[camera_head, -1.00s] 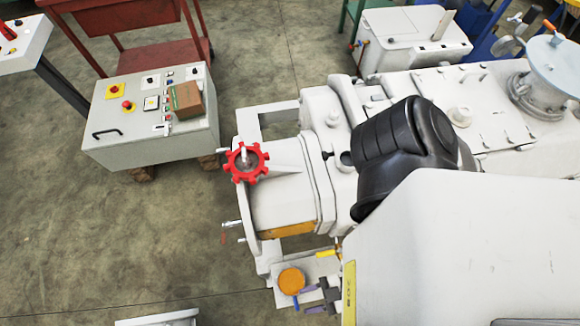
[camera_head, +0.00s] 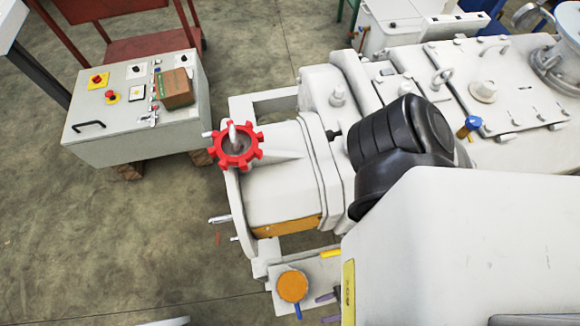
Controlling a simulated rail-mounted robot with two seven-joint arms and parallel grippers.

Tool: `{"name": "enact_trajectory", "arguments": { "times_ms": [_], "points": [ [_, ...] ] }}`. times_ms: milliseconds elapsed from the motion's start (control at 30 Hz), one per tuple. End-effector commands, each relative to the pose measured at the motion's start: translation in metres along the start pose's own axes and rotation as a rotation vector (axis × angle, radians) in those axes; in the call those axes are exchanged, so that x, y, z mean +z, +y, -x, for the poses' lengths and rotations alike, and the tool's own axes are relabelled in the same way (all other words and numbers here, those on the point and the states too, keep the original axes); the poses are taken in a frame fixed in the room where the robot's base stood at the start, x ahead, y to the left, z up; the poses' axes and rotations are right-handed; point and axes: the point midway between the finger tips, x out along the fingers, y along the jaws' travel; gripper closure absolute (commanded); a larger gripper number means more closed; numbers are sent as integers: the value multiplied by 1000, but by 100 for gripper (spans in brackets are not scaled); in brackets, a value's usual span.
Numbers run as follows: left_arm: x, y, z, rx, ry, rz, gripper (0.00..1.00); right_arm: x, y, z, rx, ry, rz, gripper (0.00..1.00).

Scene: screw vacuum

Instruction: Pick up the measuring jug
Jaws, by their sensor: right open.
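No clearly recognisable measuring jug shows. A round orange-topped item (camera_head: 292,286) with a small blue part on its lower side sits on the white ledge at the front of the vacuum pump; I cannot tell whether it is the jug seen from above. My right gripper (camera_head: 328,307) shows only as two purplish fingertips just right of the orange item. They are apart from each other and clear of it; the rest is hidden behind a large white part. My left gripper is not in view.
The white pump (camera_head: 290,190) with a red handwheel (camera_head: 236,146) fills the middle. A grey control box (camera_head: 135,115) with buttons and a small brown box (camera_head: 174,88) stands left. A red cart (camera_head: 130,40) is behind it.

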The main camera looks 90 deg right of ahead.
Motion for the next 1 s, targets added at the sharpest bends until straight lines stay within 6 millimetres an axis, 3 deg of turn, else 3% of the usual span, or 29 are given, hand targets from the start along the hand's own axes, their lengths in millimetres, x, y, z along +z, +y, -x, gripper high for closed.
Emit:
{"name": "enact_trajectory", "arguments": {
  "times_ms": [267,700,1000],
  "points": [
    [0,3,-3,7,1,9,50,-2,0,-17,1,4,0,57],
    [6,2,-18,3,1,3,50,-3,0,-71,2,4,0,57],
    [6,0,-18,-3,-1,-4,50,-4,0,-74,1,2,0,57]
  ]
}}
